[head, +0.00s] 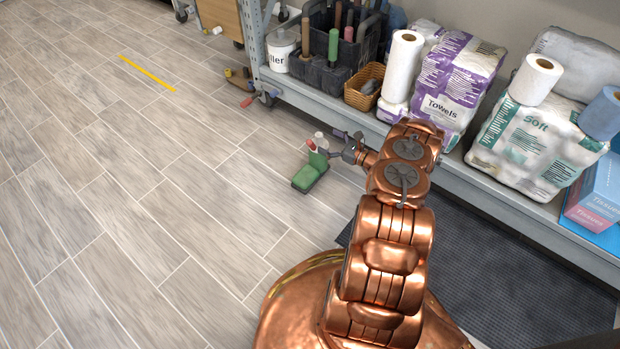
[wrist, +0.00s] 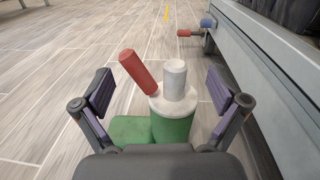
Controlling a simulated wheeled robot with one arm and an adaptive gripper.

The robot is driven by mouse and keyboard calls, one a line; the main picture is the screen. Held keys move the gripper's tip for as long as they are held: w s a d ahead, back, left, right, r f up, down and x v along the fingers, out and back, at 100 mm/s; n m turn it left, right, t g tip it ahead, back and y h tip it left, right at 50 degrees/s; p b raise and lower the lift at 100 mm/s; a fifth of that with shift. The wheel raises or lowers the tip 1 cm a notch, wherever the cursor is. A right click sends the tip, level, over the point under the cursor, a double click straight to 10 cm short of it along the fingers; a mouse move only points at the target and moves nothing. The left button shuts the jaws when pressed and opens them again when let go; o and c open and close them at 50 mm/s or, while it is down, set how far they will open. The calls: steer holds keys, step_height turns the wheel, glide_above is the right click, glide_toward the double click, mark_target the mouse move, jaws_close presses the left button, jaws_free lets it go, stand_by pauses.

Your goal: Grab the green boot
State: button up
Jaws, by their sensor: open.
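The green boot (head: 318,160) stands upright on the floor beside the low shelf. In the wrist view the boot (wrist: 172,129) shows a green upright part and a low green foot to the left. It has a white collar, a pale cylinder on top and a tilted red cylinder. My gripper (head: 337,146) is close to the boot's upper part, on its shelf side. In the wrist view my gripper (wrist: 159,92) is open, with one purple-padded finger on each side of the boot's top and visible gaps between. My gripper's body hides the boot's lower part there.
The shelf's metal edge (wrist: 250,85) runs close along the right. Above it are a black tool caddy (head: 325,65), a wicker basket (head: 364,88) and paper goods (head: 455,80). Small red and blue pieces (wrist: 195,29) show beyond the boot. The floor to the left is clear.

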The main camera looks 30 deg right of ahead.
step_height(320, 180, down, 4)
steer(key=s+d+m+h, duration=0.1)
steer(key=s+d, duration=0.1)
steer(key=b, duration=0.5)
glide_above(311, 165)
steer(key=d, duration=0.4)
steer(key=shift+w+a+f, duration=0.1)
steer(key=shift+w+f, duration=0.05)
steer(key=shift+f, duration=3.6)
jaws_close()
